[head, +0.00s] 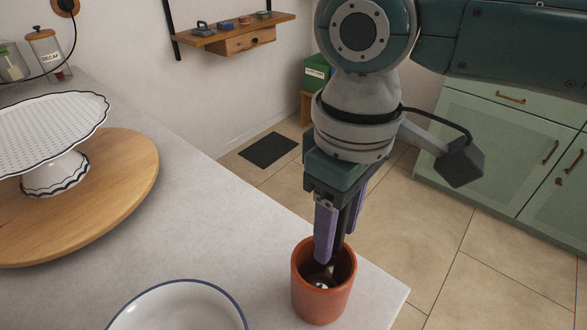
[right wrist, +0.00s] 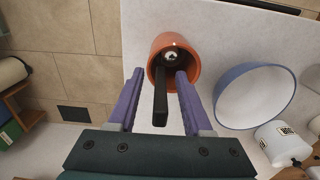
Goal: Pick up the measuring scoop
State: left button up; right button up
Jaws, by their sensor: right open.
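The measuring scoop (right wrist: 160,98) has a dark handle and a shiny metal end. It stands in a terracotta pot (head: 312,297) near the counter's corner; its metal end (head: 321,285) shows inside the pot. The pot also shows at the top of the right wrist view (right wrist: 190,48). My right gripper (head: 337,246) points down at the pot with purple fingers apart. In the right wrist view the handle rises between the fingers (right wrist: 160,76), with a gap on each side. My left gripper is not in view.
A white bowl with a blue rim (head: 180,308) stands left of the pot. A white cake stand (head: 55,175) sits on a round wooden board (head: 120,205) further left. The counter (head: 215,215) between them is clear. Green cabinets (head: 490,150) stand across the floor.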

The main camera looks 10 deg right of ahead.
grip_shut()
dwell(0.3)
dwell(0.3)
